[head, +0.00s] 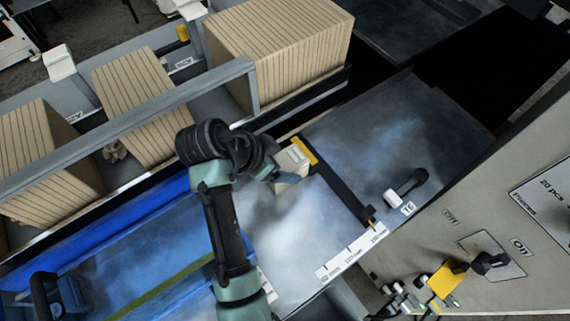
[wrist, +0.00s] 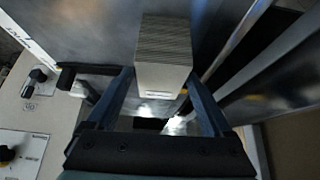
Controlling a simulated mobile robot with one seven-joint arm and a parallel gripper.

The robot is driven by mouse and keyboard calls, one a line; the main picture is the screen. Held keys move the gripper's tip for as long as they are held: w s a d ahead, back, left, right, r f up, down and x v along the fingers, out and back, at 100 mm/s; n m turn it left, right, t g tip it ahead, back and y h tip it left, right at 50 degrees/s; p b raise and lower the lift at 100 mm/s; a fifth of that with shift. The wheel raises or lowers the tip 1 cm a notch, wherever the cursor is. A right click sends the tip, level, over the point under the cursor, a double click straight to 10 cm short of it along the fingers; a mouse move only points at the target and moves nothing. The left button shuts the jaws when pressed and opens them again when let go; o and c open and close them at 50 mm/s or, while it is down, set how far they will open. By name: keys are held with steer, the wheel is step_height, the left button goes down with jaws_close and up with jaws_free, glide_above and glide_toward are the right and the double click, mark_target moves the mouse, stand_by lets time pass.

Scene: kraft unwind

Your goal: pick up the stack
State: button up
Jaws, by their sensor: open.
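The stack (wrist: 163,65) is a light block of many thin layers, with a pale front face. It stands on the grey metal table in the wrist view. In the head view the stack (head: 293,161) is small and partly hidden by my gripper (head: 275,175). My gripper (wrist: 158,78) is open. In the wrist view its two blue fingers lie on either side of the stack's near end, and I cannot tell whether they touch it.
A black bar (head: 335,188) with a yellow end crosses the table beside the stack. A grey control panel (head: 470,225) with knobs stands at right. Large striped bundles (head: 280,45) sit behind a grey rail (head: 130,120). Bare table (head: 400,125) lies beyond the bar.

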mark_target(292, 165)
steer(key=shift+p+x, duration=0.8)
steer(key=shift+x, duration=1.5)
